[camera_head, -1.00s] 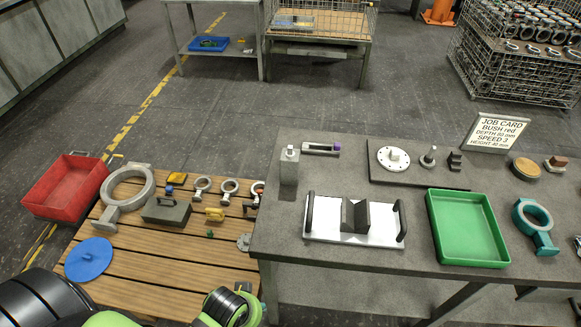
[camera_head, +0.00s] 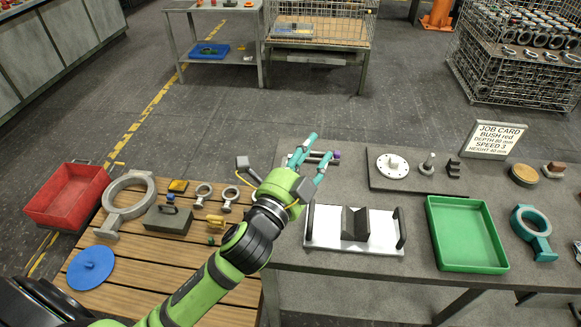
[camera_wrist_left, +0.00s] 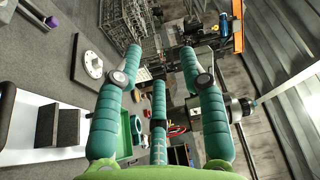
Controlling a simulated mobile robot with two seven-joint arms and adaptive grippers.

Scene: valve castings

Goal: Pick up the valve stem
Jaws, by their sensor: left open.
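I cannot tell for sure which part is the valve stem. A grey upright post on a round base (camera_head: 428,163) stands on a dark plate beside a white flanged disc (camera_head: 393,164). A grey bar with a purple end (camera_head: 336,155) lies at the table's back left, partly hidden behind my left gripper (camera_head: 321,148). The left gripper is open and empty, its teal fingers spread over the table's back left and pointing away. The left wrist view shows the spread fingers with nothing between them, and the disc (camera_wrist_left: 93,64) left of them. My right gripper is not in view.
A white plate with black handles (camera_head: 376,241) carries a dark V-shaped block (camera_head: 355,222). A green tray (camera_head: 468,262), a teal ring part (camera_head: 534,231) and a job card (camera_head: 494,139) are to the right. A wooden bench (camera_head: 135,256) with ring parts is left.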

